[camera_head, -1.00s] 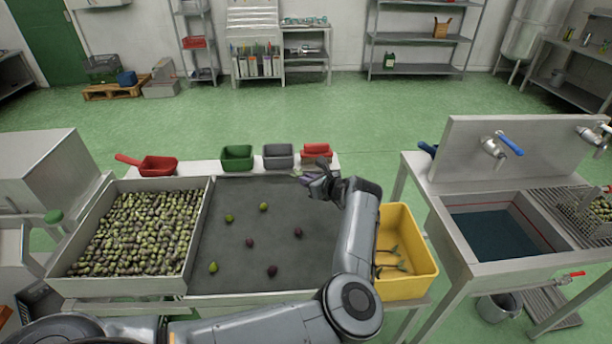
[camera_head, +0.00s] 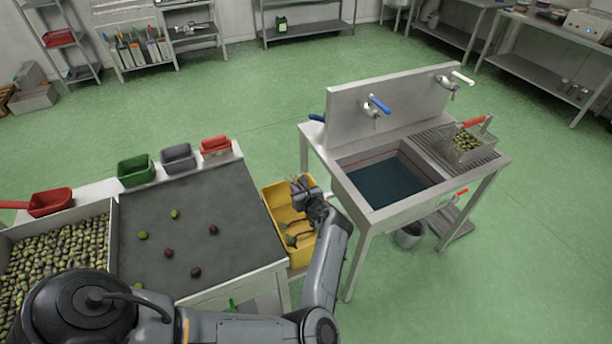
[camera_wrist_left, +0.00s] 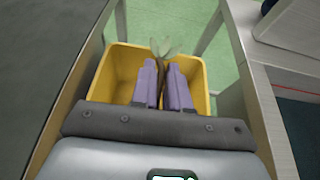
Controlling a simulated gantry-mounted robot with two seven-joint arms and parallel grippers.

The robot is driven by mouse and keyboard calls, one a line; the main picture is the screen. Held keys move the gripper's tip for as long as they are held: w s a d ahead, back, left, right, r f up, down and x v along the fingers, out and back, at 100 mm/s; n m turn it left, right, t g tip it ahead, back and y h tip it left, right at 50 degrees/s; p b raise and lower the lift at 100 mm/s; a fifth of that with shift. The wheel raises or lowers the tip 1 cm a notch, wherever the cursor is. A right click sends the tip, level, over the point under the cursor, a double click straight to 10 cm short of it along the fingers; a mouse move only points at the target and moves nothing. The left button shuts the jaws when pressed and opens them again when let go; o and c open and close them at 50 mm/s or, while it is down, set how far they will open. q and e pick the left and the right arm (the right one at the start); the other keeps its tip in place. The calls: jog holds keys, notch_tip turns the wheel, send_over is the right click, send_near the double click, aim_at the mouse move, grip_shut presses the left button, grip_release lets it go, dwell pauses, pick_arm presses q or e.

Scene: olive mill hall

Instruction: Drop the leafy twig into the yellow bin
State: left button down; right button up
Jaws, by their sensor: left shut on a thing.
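My left gripper (camera_head: 300,187) is over the yellow bin (camera_head: 275,198), which stands between the sorting table and the sink. In the left wrist view the purple fingers (camera_wrist_left: 164,88) are shut on the leafy twig (camera_wrist_left: 163,47), whose green leaves stick out past the fingertips. The yellow bin (camera_wrist_left: 112,72) lies below them in that view. In the head view, dark twigs (camera_head: 292,238) show inside the bin; my forearm hides part of it. The held twig is too small to make out in the head view. My right gripper is not in view.
The grey sorting table (camera_head: 190,215) with scattered olives is left of the bin. The steel sink stand (camera_head: 370,215) is close on the right. Red, grey and green tubs (camera_head: 178,157) line the table's far edge. Green floor lies open behind.

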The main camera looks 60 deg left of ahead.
pick_arm(q)
notch_tip(320, 180, down, 7)
jog(key=s+b, duration=0.1)
jog(key=b, duration=0.2)
jog(key=shift+s, duration=0.3)
jog(key=c, duration=1.1)
grip_release()
jog(key=shift+o, duration=0.2)
